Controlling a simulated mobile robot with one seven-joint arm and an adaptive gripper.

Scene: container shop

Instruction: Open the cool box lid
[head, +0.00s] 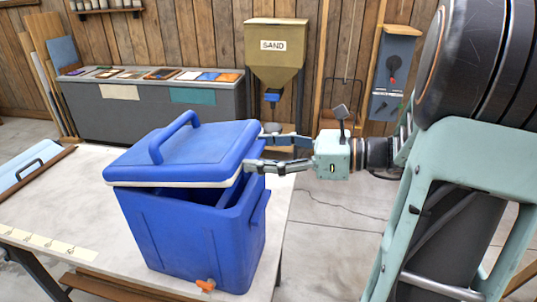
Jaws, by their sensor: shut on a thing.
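A blue cool box (195,240) stands on the table. Its blue lid (180,155), with a pale rim and a raised handle, is tilted: the right side is lifted off the body and a dark gap shows under it. The left side lies close to the box. My gripper (256,152) comes in from the right and is shut on the lid's right edge, with one finger on the near side and the other farther back. The fingertips are partly hidden by the lid.
The pale table (60,215) is mostly bare to the left of the box. A light blue item with a black handle (30,170) lies at the left edge. A grey counter (150,108), a sand hopper (275,55) and a grey wall panel (395,70) stand behind.

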